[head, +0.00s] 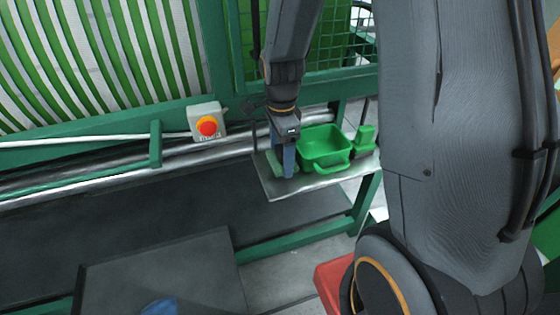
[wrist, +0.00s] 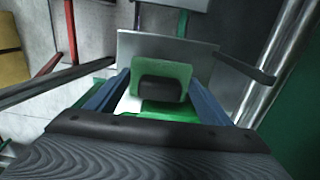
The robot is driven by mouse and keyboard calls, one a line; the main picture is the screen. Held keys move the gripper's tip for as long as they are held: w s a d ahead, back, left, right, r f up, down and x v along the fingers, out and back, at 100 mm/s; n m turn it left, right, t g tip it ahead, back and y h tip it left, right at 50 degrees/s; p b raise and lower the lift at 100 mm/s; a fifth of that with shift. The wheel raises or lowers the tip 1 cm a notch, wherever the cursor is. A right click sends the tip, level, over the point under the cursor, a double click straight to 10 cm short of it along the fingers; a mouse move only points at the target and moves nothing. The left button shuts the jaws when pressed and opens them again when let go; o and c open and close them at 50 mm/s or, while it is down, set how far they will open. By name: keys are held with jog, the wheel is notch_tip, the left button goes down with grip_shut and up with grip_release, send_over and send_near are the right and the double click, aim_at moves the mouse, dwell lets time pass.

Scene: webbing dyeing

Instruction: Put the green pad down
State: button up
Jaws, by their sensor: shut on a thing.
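The green pad (wrist: 139,77) has a dark block-like grip on it and sits between my two blue fingers in the wrist view. My gripper (wrist: 160,92) is shut on it. In the head view my gripper (head: 284,171) points down at the left part of a small metal shelf (head: 310,183), left of a green tub. Only a bit of the pad (head: 273,162) shows there beside the fingers. It is at or just above the shelf; I cannot tell whether it touches.
The green tub (head: 325,143) with a handle stands on the shelf, right of my gripper. A smaller green item (head: 365,137) is at its right. A red emergency button (head: 207,126) and metal rollers (head: 90,183) lie to the left. A red box (head: 332,283) is below.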

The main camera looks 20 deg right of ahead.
aim_at(281, 164)
jog(key=shift+f+b, duration=1.45)
jog(key=shift+f, duration=0.2)
jog(key=shift+f, duration=0.15)
jog(key=o, duration=1.1)
